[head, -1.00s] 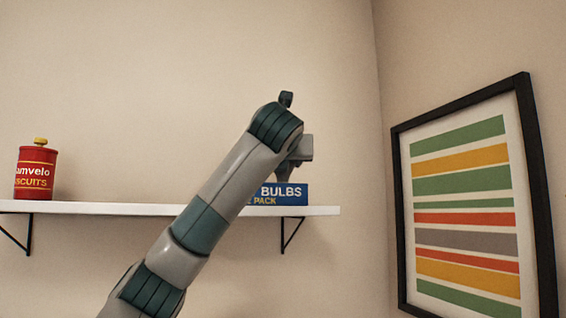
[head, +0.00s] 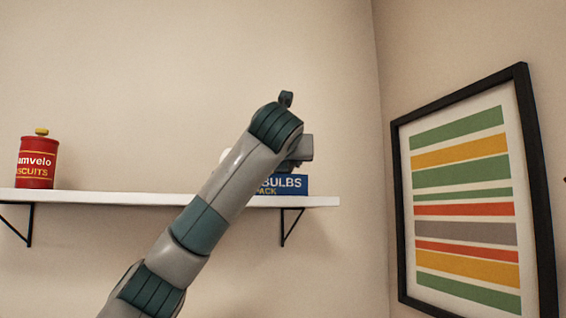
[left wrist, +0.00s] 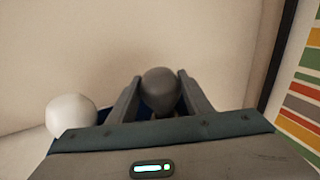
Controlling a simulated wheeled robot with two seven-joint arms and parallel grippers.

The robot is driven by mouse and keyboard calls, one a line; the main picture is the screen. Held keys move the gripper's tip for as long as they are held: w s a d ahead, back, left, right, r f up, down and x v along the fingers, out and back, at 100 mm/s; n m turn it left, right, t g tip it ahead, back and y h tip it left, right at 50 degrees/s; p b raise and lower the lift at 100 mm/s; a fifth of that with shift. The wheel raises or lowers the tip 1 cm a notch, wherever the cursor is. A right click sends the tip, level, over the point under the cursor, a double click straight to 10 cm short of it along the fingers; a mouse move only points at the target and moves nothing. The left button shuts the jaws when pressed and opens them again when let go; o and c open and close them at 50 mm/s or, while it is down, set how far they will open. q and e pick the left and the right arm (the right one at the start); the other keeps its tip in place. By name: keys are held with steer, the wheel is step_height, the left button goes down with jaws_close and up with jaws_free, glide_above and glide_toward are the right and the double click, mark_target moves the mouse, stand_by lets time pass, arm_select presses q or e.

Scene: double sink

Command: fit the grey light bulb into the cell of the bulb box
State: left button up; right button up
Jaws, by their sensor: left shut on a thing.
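The grey light bulb (left wrist: 160,88) sits between the two fingers of my left gripper (left wrist: 159,80) in the left wrist view; the gripper is shut on it. The blue bulb box (head: 288,185) stands on the shelf in the head view, partly hidden by my left arm. Only a bit of its blue shows in the left wrist view (left wrist: 104,115). In the head view my left gripper is just above the box, its fingers mostly hidden. The bulb's lower end and the cell are hidden, so I cannot tell whether the bulb is in it. My right gripper is not in view.
A white bulb (left wrist: 71,116) stands left of the grey one; its edge shows behind my arm in the head view (head: 224,155). A red biscuit tin (head: 37,163) stands far left on the white shelf (head: 110,198). A framed striped picture (head: 465,190) hangs at right.

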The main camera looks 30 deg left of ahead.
arm_select(q)
steer(key=o, duration=0.9)
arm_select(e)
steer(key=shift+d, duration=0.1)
arm_select(q)
steer(key=shift+s, duration=0.1)
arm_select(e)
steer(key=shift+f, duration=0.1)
arm_select(q)
steer(key=shift+s+d+b, duration=0.3)
steer(key=shift+s, duration=0.1)
arm_select(e)
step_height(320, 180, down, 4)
steer(key=b, duration=0.4)
arm_select(q)
steer(key=b+v, duration=0.4)
steer(key=v, duration=1.2)
steer(key=shift+s+d+b, duration=0.1)
steer(key=shift+b, duration=0.3)
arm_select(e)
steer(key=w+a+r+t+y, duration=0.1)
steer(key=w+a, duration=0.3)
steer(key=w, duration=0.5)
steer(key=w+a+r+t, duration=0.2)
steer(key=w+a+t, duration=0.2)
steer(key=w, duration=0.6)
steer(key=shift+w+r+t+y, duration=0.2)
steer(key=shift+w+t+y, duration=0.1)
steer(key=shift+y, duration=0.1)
